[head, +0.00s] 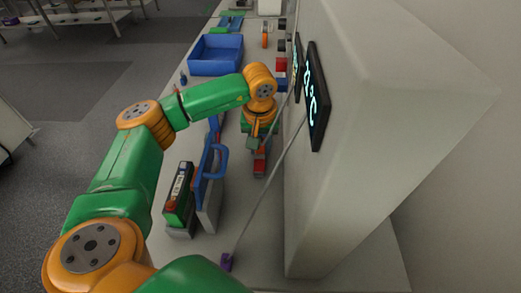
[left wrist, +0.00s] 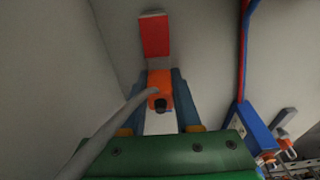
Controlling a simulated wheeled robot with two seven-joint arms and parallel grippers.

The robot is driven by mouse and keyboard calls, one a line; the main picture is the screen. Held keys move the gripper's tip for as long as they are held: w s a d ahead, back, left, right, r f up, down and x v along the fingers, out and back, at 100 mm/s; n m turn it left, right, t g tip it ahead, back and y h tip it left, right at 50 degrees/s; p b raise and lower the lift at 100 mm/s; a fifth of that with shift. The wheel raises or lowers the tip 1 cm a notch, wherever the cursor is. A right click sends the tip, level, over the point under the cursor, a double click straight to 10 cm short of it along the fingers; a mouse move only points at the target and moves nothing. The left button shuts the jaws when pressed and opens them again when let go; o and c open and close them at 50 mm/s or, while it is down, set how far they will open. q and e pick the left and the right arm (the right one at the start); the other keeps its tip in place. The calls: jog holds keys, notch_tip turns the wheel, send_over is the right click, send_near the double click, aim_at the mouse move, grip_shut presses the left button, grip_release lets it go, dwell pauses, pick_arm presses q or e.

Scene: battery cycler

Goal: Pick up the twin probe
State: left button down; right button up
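The twin probe (left wrist: 159,88) is an orange block with a dark round end and a grey cable. In the left wrist view it sits between the two blue fingers of my left gripper (left wrist: 160,100), which lie close against both its sides. In the head view my left gripper (head: 256,142) points down beside the white cabinet, and the probe there is mostly hidden by the wrist. A red and grey block (left wrist: 154,36) lies just beyond the fingertips. My right gripper is not in view.
The white cabinet (head: 390,90) with a dark display (head: 317,95) stands close on the right. A blue-handled grey piece (head: 210,190) and a green block (head: 180,195) stand left of the gripper. A blue bin (head: 216,55) is farther back. A cable runs to a purple clip (head: 226,262).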

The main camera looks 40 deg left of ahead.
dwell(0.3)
pick_arm(q)
jog(key=shift+w+r, duration=0.1)
jog(key=shift+r, duration=0.2)
jog(key=r, duration=0.1)
jog(key=r+b, duration=0.1)
jog(key=r, duration=0.1)
jog(key=shift+a+r+b, duration=0.1)
jog(key=shift+a+b, duration=0.2)
jog(key=shift+a, duration=0.05)
jog(key=s+a+r+p, duration=0.1)
jog(key=s+a+r, duration=0.3)
jog(key=a+r, duration=0.5)
jog(key=a, duration=0.3)
jog(key=shift+a+r, duration=0.15)
jog(key=shift+a, duration=0.25)
